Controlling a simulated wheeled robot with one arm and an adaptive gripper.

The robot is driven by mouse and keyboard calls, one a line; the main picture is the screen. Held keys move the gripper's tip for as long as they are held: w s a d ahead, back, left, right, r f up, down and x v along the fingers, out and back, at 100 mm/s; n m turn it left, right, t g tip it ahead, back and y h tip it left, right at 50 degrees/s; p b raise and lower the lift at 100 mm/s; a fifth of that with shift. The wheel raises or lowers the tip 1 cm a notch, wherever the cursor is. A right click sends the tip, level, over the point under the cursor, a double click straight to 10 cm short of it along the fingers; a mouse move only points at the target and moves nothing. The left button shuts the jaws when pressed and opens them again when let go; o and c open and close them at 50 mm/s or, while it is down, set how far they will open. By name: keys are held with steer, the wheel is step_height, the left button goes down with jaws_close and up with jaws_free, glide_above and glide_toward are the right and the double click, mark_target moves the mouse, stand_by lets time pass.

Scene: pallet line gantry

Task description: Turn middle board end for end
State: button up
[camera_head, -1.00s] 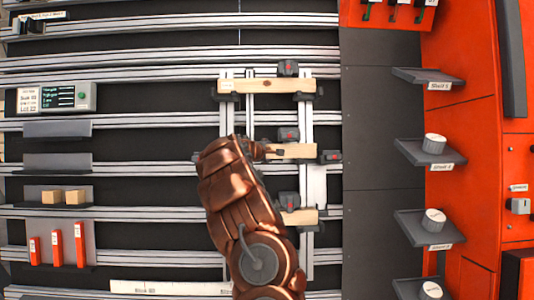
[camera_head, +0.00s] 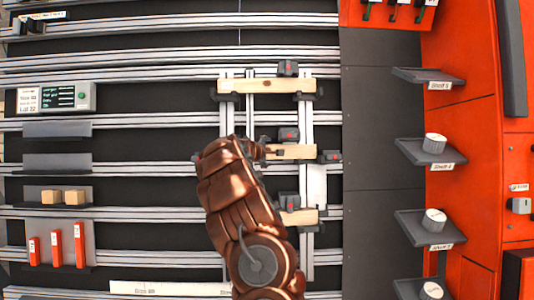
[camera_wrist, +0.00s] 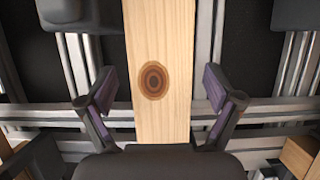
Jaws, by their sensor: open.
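The middle board (camera_head: 297,151) is a pale wooden board lying across the upright rails in the head view, its left part hidden behind my brown arm. In the wrist view a pale board (camera_wrist: 160,40) with a dark round knot runs up the picture between my fingers. My gripper (camera_wrist: 158,88) is open, one finger on each side of this board, with a visible gap on both sides. In the head view my gripper is mostly hidden by my arm at the middle board. Dark clamps with red marks stand at the middle board's upper edge (camera_head: 289,135) and right end (camera_head: 330,156).
The top board (camera_head: 240,87) lies above, and the lower board (camera_head: 302,217) is partly behind my arm. Both have dark blocks close by. Shelves with white round pieces (camera_head: 435,143) are at right. A display box (camera_head: 85,97), small wooden blocks and red pieces are at left.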

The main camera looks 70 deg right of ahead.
steer(key=shift+v, duration=0.85)
steer(key=v, duration=1)
steer(key=shift+a, duration=0.15)
steer(key=a+r+m+y, duration=0.2)
steer(key=a+m, duration=0.1)
steer(key=a, duration=1)
steer(key=a+r+m+y, duration=0.2)
steer(key=a, duration=1.1)
steer(key=s+a+f+n+y, duration=0.1)
steer(key=s+a, duration=0.4)
steer(key=a, duration=0.8)
steer(key=s+a+f+n+g+y, duration=0.1)
steer(key=s+a+f+y, duration=0.3)
steer(key=a, duration=0.9)
steer(key=s+a+f+n+y, duration=0.1)
steer(key=s+a+f+y, duration=0.2)
steer(key=a, duration=1)
steer(key=s, duration=0.3)
steer(key=shift+a+f+g+y, duration=0.15)
steer(key=shift+a+g+y, duration=0.15)
steer(key=shift+y, duration=0.1)
